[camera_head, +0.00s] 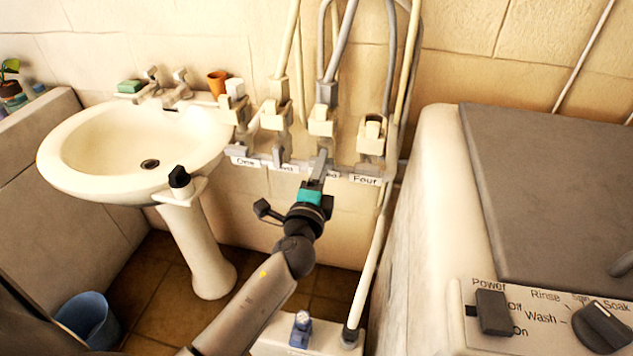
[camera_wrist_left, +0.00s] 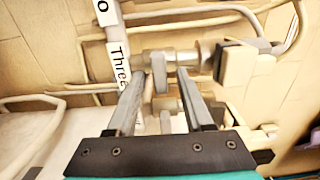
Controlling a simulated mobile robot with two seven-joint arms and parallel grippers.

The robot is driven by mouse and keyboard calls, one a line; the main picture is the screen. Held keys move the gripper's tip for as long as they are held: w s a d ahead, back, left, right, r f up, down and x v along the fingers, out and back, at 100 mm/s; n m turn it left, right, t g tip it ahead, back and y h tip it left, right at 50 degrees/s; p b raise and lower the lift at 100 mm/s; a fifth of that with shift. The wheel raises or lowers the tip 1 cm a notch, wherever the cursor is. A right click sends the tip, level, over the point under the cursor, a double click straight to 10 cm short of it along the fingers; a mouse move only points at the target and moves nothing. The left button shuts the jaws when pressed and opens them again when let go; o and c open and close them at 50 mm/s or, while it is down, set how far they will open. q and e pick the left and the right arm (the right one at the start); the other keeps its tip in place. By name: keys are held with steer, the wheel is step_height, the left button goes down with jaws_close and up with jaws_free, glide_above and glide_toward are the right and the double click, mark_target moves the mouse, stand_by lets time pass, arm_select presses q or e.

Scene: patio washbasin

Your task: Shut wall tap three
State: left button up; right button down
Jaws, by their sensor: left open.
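Wall tap three (camera_head: 321,122) is the third from the left in a row of cream taps on the tiled wall. Its label is mostly hidden by my gripper in the head view, but the "Three" label (camera_wrist_left: 118,62) shows in the left wrist view. There the tap's body (camera_wrist_left: 158,60) lies across the picture, with a cream block at its right end. My left gripper (camera_head: 321,164) is open below tap three. In the left wrist view its fingertips (camera_wrist_left: 160,76) lie at the tap's body, apart; I cannot tell whether they touch it. My right gripper is out of view.
Tap four (camera_head: 371,134) is close on the right, and tap two (camera_head: 273,116) on the left. Hoses and pipes rise above them. A washbasin (camera_head: 70,175) stands left, a washing machine (camera_head: 430,200) right. A blue bucket (camera_head: 88,318) is on the floor.

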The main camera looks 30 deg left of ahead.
arm_select(q)
steer(key=b+v, duration=0.2)
steer(key=v, duration=1.3)
steer(key=shift+b, duration=0.35)
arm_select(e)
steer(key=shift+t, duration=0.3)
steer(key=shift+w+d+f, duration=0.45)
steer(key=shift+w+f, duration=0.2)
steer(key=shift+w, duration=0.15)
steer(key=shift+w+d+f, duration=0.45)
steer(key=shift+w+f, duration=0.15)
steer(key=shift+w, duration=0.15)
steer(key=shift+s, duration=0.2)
arm_select(q)
steer(key=shift+a, duration=0.1)
